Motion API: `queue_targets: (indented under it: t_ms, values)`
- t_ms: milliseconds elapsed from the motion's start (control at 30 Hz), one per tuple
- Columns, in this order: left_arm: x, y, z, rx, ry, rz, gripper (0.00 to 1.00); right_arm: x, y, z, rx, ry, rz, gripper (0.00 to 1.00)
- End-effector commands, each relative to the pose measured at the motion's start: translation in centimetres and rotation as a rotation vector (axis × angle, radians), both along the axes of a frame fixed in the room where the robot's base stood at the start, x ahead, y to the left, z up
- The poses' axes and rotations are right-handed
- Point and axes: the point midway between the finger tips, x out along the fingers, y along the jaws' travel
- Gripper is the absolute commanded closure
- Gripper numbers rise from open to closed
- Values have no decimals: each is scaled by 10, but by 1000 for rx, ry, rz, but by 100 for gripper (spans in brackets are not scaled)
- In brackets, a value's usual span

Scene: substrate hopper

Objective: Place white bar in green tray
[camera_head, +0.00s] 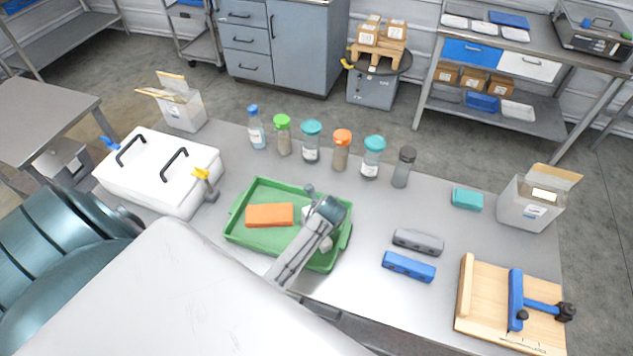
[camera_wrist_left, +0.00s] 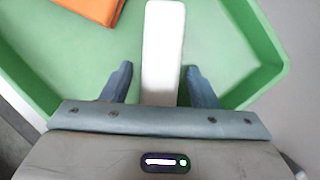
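The white bar (camera_wrist_left: 163,45) lies in the green tray (camera_wrist_left: 235,55), pointing away from my left wrist. My left gripper (camera_wrist_left: 160,78) is open, with one finger on each side of the bar's near part and a visible gap on both sides. In the head view my left gripper (camera_head: 322,208) is over the right half of the green tray (camera_head: 245,246) and hides most of the bar. An orange bar (camera_head: 269,215) lies in the tray's left half. My right gripper is not in view.
Several capped bottles (camera_head: 311,142) stand behind the tray. A white lidded box (camera_head: 158,172) is at left. Grey (camera_head: 418,242) and blue (camera_head: 408,267) bars lie at right, with a teal block (camera_head: 467,199) and a wooden board (camera_head: 487,305) beyond.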

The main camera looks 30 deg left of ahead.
Motion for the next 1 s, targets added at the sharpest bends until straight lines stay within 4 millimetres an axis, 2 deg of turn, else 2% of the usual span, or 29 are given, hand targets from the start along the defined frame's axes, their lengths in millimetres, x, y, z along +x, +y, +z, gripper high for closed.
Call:
queue_targets:
  t_ms: [267,433,1000]
  values:
    - [0,0,1,0,0,0,46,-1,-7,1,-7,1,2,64]
    - [-1,-4,11,0,-2,0,46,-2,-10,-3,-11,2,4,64]
    - [-20,-37,103,-1,-3,0,46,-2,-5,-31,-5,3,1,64]
